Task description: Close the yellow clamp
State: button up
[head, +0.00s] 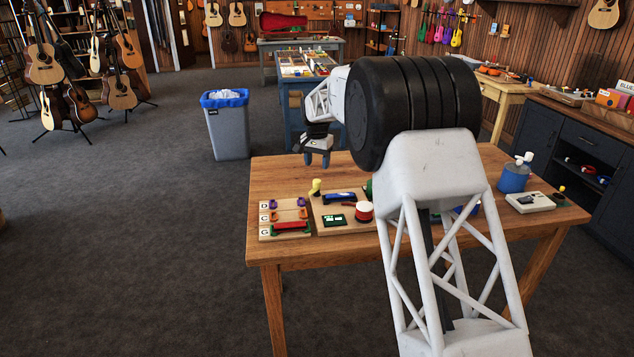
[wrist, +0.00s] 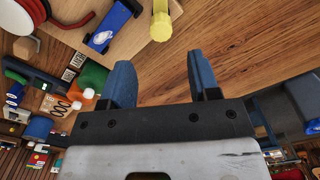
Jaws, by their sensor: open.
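The yellow clamp shows as a small upright yellow piece (head: 316,186) at the back edge of a wooden board (head: 324,228) on the table. In the wrist view its yellow knob (wrist: 161,27) is at the top middle, with a paler yellow stem above it. I cannot tell from this whether the clamp is open or closed. My gripper (head: 318,159) is above the back of the table, behind and above the clamp. In the wrist view its two blue fingers (wrist: 161,75) are apart with nothing between them, and the knob lies beyond their tips.
On the board are a blue item (head: 339,197), a green card (head: 334,220) and a round red-and-white container (head: 364,211). A lettered rack (head: 264,236) stands left of it. The table (head: 262,180) is bare at back left. A blue canister (head: 514,178) stands at right.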

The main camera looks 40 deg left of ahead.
aim_at(317, 180)
jog(key=shift+a+f, duration=0.1)
dwell(0.3)
jog(key=shift+f, duration=3.85)
jog(key=shift+c, duration=0.3)
jog(key=c, duration=0.9)
jog(key=shift+o, duration=0.2)
